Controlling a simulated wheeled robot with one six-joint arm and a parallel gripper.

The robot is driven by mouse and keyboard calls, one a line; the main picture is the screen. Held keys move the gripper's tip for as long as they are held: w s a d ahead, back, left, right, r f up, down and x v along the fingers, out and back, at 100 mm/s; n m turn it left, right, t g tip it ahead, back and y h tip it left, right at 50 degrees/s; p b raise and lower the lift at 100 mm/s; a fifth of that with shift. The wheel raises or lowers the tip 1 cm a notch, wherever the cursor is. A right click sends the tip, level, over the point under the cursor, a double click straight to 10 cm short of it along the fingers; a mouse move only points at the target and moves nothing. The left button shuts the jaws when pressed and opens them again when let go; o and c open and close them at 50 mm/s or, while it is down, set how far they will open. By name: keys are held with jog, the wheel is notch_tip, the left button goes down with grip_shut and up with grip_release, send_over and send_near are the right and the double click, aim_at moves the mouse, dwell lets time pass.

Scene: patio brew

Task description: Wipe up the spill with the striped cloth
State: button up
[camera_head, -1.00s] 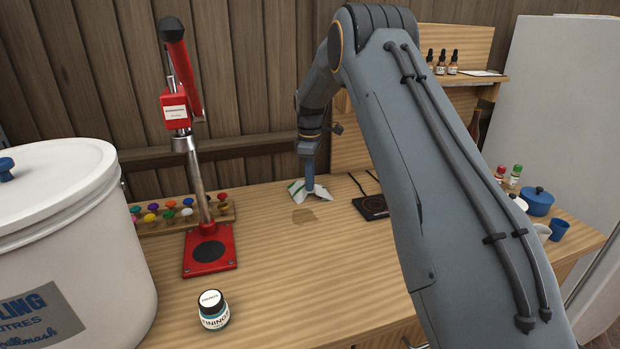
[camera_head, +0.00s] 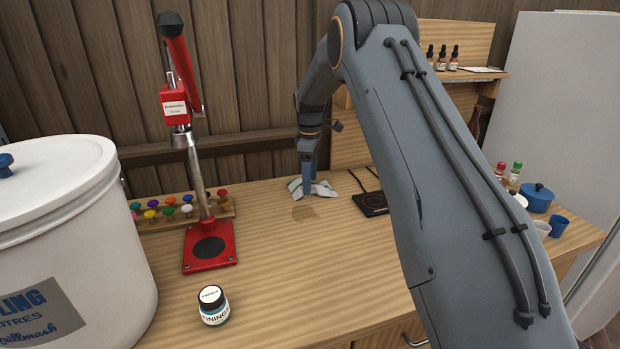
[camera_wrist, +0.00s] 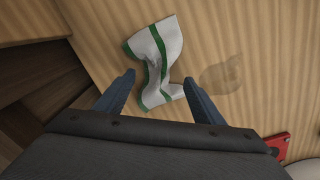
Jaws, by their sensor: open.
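The striped cloth (camera_head: 326,189) is white with green stripes and lies crumpled on the wooden bench top near the back. It also shows in the wrist view (camera_wrist: 167,52), lying ahead of and between my fingers. My gripper (camera_head: 309,186) points down at the cloth; in the wrist view its two blue fingers (camera_wrist: 158,88) are apart, with part of the cloth between them. I cannot tell whether they touch it. The spill (camera_wrist: 222,76) is a faint brownish patch just right of the cloth in the wrist view. In the head view the spill (camera_head: 304,212) lies just in front of the cloth.
A red bench capper (camera_head: 208,247) and a rack of coloured caps (camera_head: 150,224) stand to the left. A black hot plate (camera_head: 372,203) is close right of the cloth. A small labelled jar (camera_head: 213,306) and a large white pot (camera_head: 70,240) stand nearer. The middle front is clear.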

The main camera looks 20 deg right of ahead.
jog(key=shift+f+b, duration=0.35)
jog(key=shift+f, duration=0.7)
grip_shut()
jog(key=shift+p, duration=0.6)
